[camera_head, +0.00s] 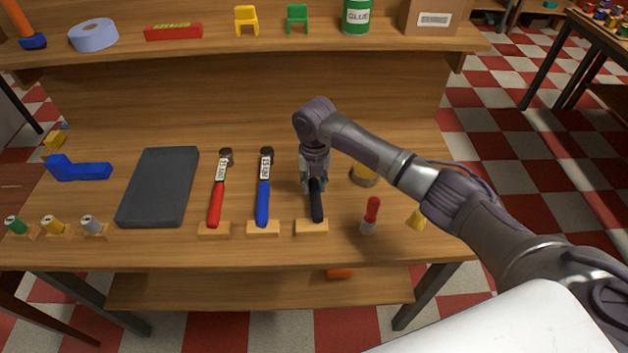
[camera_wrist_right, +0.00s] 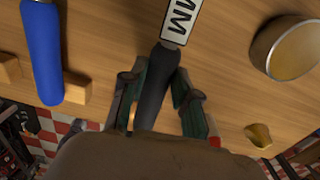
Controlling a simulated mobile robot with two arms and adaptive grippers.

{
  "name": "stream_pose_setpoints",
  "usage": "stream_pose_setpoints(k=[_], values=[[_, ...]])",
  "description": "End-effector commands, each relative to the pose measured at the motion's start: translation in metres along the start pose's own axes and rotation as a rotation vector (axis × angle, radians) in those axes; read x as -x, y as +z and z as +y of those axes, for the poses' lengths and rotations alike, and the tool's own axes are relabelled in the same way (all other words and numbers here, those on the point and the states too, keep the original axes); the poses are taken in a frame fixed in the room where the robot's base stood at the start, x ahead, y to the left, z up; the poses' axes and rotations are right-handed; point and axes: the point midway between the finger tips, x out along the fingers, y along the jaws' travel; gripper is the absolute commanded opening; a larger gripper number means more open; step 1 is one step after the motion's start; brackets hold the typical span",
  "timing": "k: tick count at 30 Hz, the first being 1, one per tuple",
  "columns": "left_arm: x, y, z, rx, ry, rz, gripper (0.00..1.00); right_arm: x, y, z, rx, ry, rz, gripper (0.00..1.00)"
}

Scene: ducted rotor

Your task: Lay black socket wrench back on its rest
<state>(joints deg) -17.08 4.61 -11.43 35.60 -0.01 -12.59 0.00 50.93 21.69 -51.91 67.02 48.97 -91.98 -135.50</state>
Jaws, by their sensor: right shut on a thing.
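The black socket wrench (camera_head: 316,204) points its handle toward the table's front edge, above a small wooden rest (camera_head: 311,228). Whether the handle's end touches the rest or hovers just over it I cannot tell. My right gripper (camera_head: 314,182) is shut on the wrench from above and hides its head end in the head view. In the right wrist view the black handle (camera_wrist_right: 155,85) lies between the two fingers of the gripper (camera_wrist_right: 156,78), and a white label (camera_wrist_right: 181,20) marked MM shows beyond them. My left gripper is not in view.
A blue wrench (camera_head: 263,195) and a red wrench (camera_head: 217,195) lie on their own rests to the left. A red-capped bottle (camera_head: 370,214) and a round tin (camera_head: 364,176) stand to the right. A dark grey slab (camera_head: 160,187) lies further left. A shelf (camera_head: 270,45) runs behind.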

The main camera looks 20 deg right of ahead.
Motion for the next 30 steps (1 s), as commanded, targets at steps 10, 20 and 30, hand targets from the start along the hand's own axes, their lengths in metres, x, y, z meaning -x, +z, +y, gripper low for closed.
stream_pose_setpoints(k=[10, 20, 30], values=[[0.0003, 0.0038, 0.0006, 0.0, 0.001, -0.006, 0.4, 0.0003, 0.0004, 0.0006, 0.0, 0.002, -0.002, 0.0], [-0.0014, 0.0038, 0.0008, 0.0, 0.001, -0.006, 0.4, -0.007, 0.0004, 0.0008, 0.001, 0.002, -0.002, 0.0], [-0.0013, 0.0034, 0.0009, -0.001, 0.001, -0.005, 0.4, -0.0072, 0.0003, 0.0007, 0.0, 0.002, -0.002, 0.5]])
